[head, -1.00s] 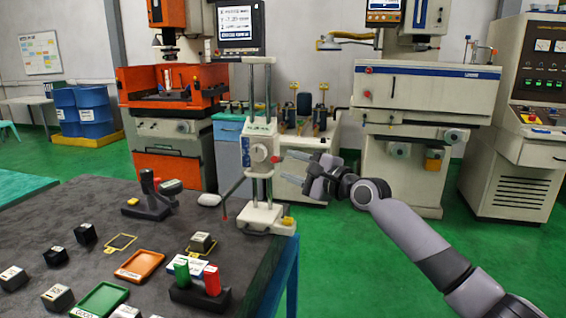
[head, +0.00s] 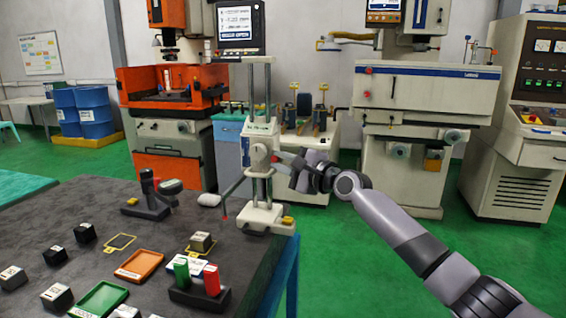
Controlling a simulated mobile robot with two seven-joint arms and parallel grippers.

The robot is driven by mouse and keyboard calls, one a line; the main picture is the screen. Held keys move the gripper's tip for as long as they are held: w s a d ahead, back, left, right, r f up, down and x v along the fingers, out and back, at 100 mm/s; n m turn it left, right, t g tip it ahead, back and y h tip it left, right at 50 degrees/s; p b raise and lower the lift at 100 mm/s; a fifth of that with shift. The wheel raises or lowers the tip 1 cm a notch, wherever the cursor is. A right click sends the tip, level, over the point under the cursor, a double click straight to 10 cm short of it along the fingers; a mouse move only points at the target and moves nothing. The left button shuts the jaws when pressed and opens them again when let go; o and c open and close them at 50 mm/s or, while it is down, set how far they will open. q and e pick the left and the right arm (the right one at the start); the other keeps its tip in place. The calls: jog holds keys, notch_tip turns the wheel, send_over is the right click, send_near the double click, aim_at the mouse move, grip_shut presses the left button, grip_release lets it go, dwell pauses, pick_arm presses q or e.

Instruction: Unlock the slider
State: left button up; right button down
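The slider (head: 259,148) is a white block on a stand with two upright metal columns (head: 248,90). It sits about midway up the columns, above the stand's white base (head: 262,219). A small dark knob shows on its right face. A thin arm with a red tip reaches from it down to the left. My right gripper (head: 282,162) is at the slider's right side, its two fingers apart and pointing left, close to the knob. Whether they touch it I cannot tell. My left gripper is not in view.
The stand is at the right edge of the dark table (head: 150,230). A green and red block holder (head: 197,286), an orange tray (head: 139,265), a green tray (head: 99,299) and several dark cubes lie in front. A lever device (head: 152,196) stands to the left.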

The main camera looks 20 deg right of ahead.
jog(key=shift+w+d+r+m+g+p, duration=0.2)
jog(key=shift+r+m+g+p, duration=0.15)
jog(key=shift+r+m+g, duration=0.35)
jog(key=shift+w+d+r+m+g+p, duration=0.1)
jog(key=shift+w+r+m+g+p, duration=0.2)
jog(key=shift+m, duration=0.7)
jog(key=shift+s, duration=0.1)
jog(key=c, duration=1.1)
grip_release()
jog(key=shift+o, duration=0.2)
jog(key=shift+s, duration=0.1)
jog(key=b+v, duration=0.1)
jog(key=v, duration=0.6)
